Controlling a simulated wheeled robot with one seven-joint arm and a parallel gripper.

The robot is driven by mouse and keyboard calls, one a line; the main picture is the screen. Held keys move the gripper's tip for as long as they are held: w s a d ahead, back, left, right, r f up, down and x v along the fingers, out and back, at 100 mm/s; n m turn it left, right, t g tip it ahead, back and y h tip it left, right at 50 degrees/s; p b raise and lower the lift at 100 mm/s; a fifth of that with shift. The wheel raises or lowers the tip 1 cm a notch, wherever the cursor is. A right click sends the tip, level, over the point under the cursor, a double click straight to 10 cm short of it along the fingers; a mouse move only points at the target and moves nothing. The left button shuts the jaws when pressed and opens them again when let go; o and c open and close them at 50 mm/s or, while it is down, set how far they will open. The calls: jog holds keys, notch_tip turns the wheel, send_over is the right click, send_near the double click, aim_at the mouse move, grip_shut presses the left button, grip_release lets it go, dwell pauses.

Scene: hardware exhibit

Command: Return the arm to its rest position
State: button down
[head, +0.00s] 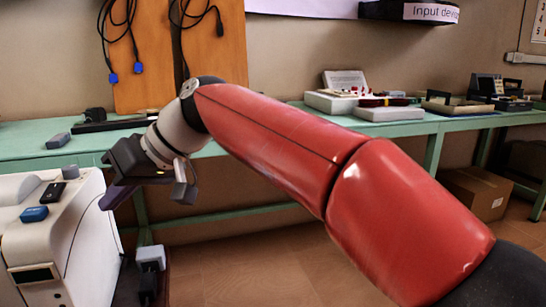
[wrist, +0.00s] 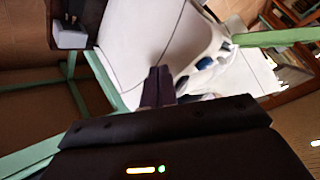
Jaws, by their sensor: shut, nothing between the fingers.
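My red arm (head: 280,145) reaches from the lower right to the left in the head view. At its end, my gripper (head: 118,197) points left and down beside the cream machine (head: 70,230). In the wrist view my gripper (wrist: 158,86) has its dark fingers together with nothing between them. The machine's pale casing (wrist: 140,35) shows beyond the fingertips in that view. I cannot tell how wide the gap between fingers and casing is.
A green table (head: 30,140) runs along the wall, bearing a small grey box (head: 58,140) and several devices at right. A blue object (head: 34,214) and a black object (head: 51,192) lie on the machine. A cardboard box (head: 475,192) stands under the table. Floor is clear below my arm.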

jog(key=d+f+m+t+h+p, duration=0.2)
jog(key=d+f+m+t+h, duration=0.15)
jog(key=d, duration=0.65)
jog(key=d+f+m+t+h+p, duration=0.2)
jog(key=d+f+m+h, duration=0.15)
jog(key=d, duration=0.65)
jog(key=s+d+f+m+h+p, duration=0.1)
jog(key=s+d+f, duration=0.3)
jog(key=d, duration=0.5)
jog(key=s+d+f+m+h+p, duration=0.1)
jog(key=s+d+f+m, duration=0.3)
jog(key=d, duration=0.6)
jog(key=shift+s+d+f+t+h, duration=0.25)
jog(key=shift+s+t+h, duration=0.2)
jog(key=shift+s, duration=0.75)
